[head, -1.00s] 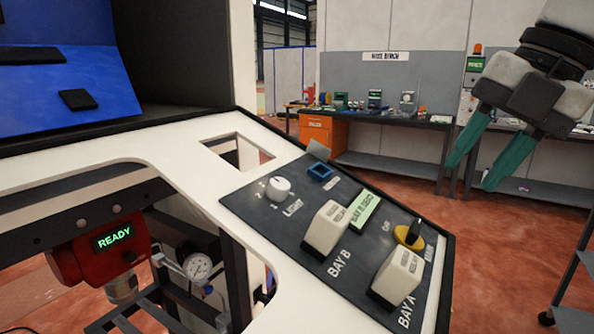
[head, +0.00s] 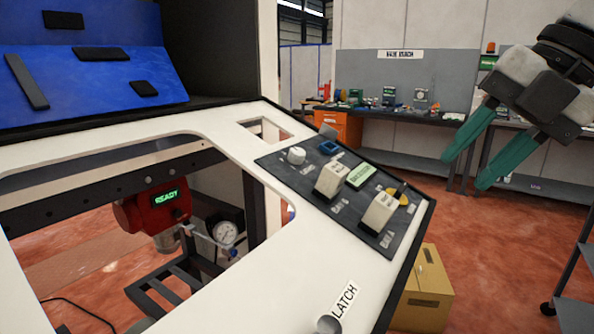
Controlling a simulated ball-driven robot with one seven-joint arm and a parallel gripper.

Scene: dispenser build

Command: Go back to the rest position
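My gripper (head: 462,167) hangs in the upper right of the head view, its two green fingers apart with nothing between them. It is clear of the white-topped dispenser (head: 235,262) and its dark control panel (head: 318,203). The panel carries a white knob (head: 293,156), two cream rocker switches (head: 332,179), a small green display (head: 361,174) and a yellow-based switch (head: 404,202) partly hidden behind a rocker. A red unit (head: 150,207) below the opening shows READY.
A cardboard box (head: 424,290) stands on the floor right of the dispenser. A workbench (head: 400,115) with an orange cabinet (head: 339,128) stands at the back. A dark rack (head: 575,310) is at the right edge. Red floor between them is open. A round knob (head: 328,324) sits by the LATCH label.

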